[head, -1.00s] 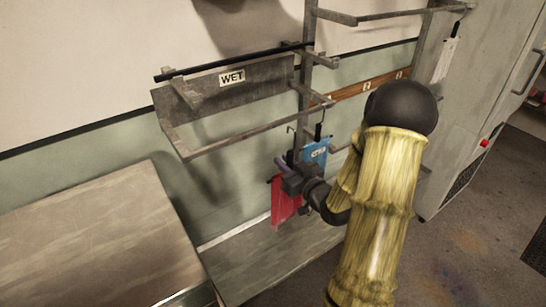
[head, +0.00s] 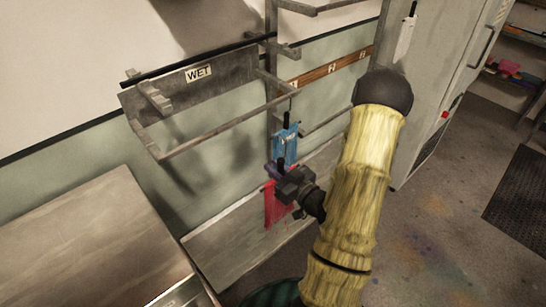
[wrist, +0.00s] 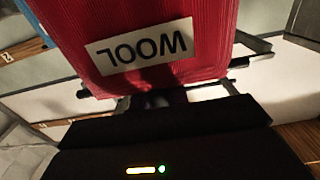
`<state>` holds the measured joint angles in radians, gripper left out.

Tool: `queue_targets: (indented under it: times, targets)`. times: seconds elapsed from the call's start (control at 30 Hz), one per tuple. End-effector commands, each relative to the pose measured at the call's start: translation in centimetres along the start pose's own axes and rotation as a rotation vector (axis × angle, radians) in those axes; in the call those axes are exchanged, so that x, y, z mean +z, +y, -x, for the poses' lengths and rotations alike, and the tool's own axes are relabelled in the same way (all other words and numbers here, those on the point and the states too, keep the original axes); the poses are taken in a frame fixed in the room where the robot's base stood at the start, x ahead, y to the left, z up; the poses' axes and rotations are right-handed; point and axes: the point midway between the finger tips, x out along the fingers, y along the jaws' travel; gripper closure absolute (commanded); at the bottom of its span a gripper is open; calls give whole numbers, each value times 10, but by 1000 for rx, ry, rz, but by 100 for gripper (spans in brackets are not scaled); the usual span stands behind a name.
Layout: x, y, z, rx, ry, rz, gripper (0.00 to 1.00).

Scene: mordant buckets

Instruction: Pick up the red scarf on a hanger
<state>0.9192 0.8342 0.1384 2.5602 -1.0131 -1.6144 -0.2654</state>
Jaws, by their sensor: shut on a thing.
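The red scarf on a hanger (head: 277,208) hangs below my gripper (head: 280,177) in the head view, partly hidden by the gripper. In the wrist view the red scarf (wrist: 212,68) fills the upper middle, with a white label reading WOOL. A dark hanger bar shows at its edge, close to my gripper (wrist: 155,98). My gripper is shut on the hanger; the exact contact is dark and partly hidden.
A blue piece (head: 285,146) with a label hangs just above and behind my gripper. A grey rack (head: 225,127) with a WET sign (head: 199,73) is at the upper left. A table (head: 90,245) stands lower left, a grey cabinet (head: 435,100) right. Open floor (head: 430,230) lies at right.

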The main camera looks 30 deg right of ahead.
Motion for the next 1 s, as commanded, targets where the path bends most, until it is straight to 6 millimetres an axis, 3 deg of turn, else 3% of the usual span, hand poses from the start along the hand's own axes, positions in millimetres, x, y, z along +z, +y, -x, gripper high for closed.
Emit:
queue_targets:
  times: [0.8, 1.0]
  targets:
    - [0, -2, 4, 1, 1, -1, 100]
    - [14, -8, -3, -4, 1, -1, 100]
